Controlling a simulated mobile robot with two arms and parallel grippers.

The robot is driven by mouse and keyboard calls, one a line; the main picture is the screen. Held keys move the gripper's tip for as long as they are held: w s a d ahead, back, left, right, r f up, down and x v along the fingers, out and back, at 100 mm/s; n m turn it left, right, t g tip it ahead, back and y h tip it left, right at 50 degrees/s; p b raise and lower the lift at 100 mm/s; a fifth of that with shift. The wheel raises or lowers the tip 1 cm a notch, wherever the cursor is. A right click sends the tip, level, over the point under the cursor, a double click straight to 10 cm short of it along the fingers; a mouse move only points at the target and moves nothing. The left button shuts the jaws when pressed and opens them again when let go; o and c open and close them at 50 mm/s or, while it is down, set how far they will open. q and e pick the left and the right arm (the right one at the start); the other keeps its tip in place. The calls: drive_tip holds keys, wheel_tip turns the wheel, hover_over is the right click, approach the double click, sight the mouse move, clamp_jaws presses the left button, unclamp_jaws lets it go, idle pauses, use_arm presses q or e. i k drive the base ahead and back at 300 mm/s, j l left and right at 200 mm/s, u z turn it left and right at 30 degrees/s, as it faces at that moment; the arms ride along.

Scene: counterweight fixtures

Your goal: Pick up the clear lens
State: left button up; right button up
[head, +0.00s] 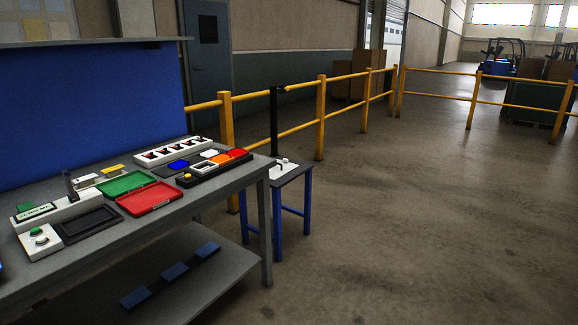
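A small pale, whitish piece (208,153) lies on the workbench among coloured pieces; it may be the clear lens, but it is too small to be sure. Next to it are an orange piece (220,159) and a red piece (238,153) at a long black holder (196,179). A dark blue piece (178,164) lies to its left. Neither of my grippers shows in the head view.
The grey workbench (265,166) also carries a green tray (126,184), a red tray (150,198), an empty black tray (88,224) and a button box (40,243). A small blue-legged stand (281,209) adjoins its right end. Yellow railings (321,118) run behind. Floor at right is clear.

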sight(208, 154)
drive_tip(key=i+u, duration=0.2)
drive_tip(key=i, duration=0.25)
drive_tip(key=i+l+u, duration=0.25)
drive_tip(key=i, duration=0.2)
drive_tip(key=i+l+u, duration=0.2)
drive_tip(key=i, duration=0.2)
drive_tip(key=i+l+u, duration=0.2)
drive_tip(key=i, duration=0.2)
